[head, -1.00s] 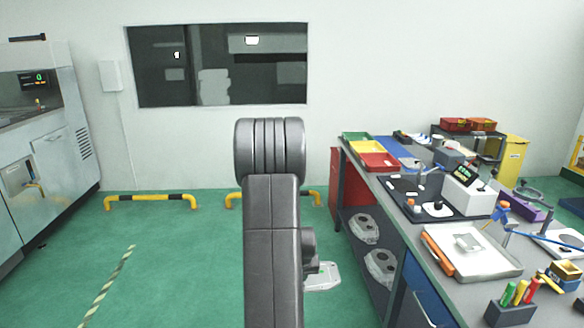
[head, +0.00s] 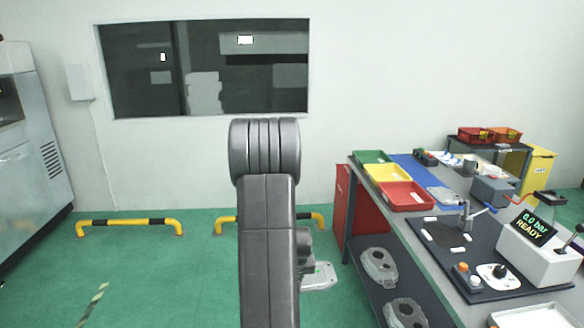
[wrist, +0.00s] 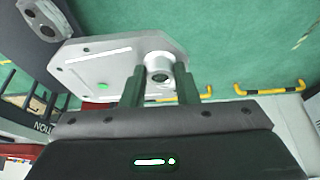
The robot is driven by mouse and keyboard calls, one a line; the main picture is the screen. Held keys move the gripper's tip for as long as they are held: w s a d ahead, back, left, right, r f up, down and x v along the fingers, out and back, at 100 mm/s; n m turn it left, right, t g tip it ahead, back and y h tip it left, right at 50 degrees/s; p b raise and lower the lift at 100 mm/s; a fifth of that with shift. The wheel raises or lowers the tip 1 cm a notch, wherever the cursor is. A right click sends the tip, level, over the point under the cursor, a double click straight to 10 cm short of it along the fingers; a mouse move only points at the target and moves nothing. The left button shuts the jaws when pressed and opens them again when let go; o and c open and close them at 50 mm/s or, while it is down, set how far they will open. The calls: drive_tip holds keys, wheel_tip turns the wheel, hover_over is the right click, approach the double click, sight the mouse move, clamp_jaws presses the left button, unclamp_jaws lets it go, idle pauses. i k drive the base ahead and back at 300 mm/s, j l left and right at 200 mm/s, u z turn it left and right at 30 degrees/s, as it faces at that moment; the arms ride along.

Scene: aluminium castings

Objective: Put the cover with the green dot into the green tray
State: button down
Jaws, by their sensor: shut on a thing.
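My gripper (wrist: 160,84) is shut on a flat silver cover (wrist: 100,68) in the wrist view, gripping it at a round boss. A green dot (wrist: 103,87) shows on the cover's face. In the head view the cover (head: 322,278) shows beside my arm, above the green floor; the jaws are hidden behind my arm there. The green tray (head: 372,157) lies at the far left end of the workbench, with the yellow tray and the red tray in a row nearer to me. I see nothing in the green tray, but its floor shows only at a slant.
The yellow tray (head: 387,173) and red tray (head: 405,197) are beside the green one. A black test plate (head: 440,240) and a display box (head: 540,240) occupy the nearer bench. Castings (head: 378,268) sit on the shelf below. A yellow-black floor rail (head: 130,222) stands left; open floor lies between.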

sight(372, 160)
drive_tip(key=i, duration=1.35)
